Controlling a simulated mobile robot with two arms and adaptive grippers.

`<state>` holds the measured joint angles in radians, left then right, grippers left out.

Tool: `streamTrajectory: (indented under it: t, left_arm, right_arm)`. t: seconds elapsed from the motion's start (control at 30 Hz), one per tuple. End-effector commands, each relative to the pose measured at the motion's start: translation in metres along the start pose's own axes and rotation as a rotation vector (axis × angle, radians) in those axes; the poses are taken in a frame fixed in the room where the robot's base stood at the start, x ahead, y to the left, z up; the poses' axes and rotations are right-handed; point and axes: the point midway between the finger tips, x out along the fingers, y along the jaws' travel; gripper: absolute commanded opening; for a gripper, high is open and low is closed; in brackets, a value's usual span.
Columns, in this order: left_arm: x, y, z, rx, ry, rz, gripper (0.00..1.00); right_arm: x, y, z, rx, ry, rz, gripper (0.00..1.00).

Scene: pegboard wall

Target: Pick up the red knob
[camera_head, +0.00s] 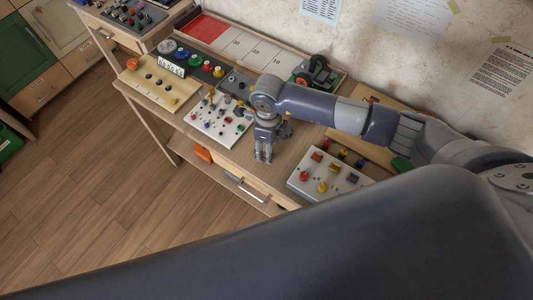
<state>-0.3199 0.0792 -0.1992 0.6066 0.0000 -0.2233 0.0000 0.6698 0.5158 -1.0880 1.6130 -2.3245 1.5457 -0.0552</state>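A white panel (333,186) on the right of the table carries red, yellow and dark knobs. A red knob (305,176) stands near its left front corner. Another small red piece (316,157) is further back on it. Which one is the task's red knob I cannot tell. My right gripper (264,157) points down over the table's front edge, left of this panel and apart from it. No object shows in it; its finger gap is too small to read. My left gripper is not in view.
Left of my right gripper is a white board (216,121) with small coloured pieces. Behind it are a row of coloured round knobs (194,61) and a cream panel (162,88). A black wheeled object (316,73) stands near the wall. An orange item (203,153) shows below the tabletop.

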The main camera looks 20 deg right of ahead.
Motion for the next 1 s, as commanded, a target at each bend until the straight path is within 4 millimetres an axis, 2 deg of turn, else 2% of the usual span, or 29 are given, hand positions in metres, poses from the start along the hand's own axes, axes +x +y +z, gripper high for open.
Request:
streamTrajectory:
  t: [0.03,0.13,0.3,0.57,0.77,1.0]
  left_arm:
    - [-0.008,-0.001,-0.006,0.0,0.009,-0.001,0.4]
    - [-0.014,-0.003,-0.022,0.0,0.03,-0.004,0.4]
    - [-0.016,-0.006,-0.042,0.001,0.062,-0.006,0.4]
    - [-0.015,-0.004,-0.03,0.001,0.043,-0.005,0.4]
    - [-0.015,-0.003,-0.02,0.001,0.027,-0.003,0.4]
    - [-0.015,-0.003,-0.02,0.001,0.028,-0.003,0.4]
  right_arm:
    - [0.004,0.003,0.002,0.0,0.002,0.004,0.52]
    - [0.017,0.005,0.005,0.0,0.003,0.004,0.52]
    - [0.036,0.004,0.005,0.0,0.001,0.002,0.52]
    - [0.04,0.003,0.005,0.0,0.0,0.001,0.52]
    - [0.039,0.003,0.005,0.0,0.0,0.0,0.19]
    - [0.039,0.003,0.005,0.0,0.0,0.0,0.17]
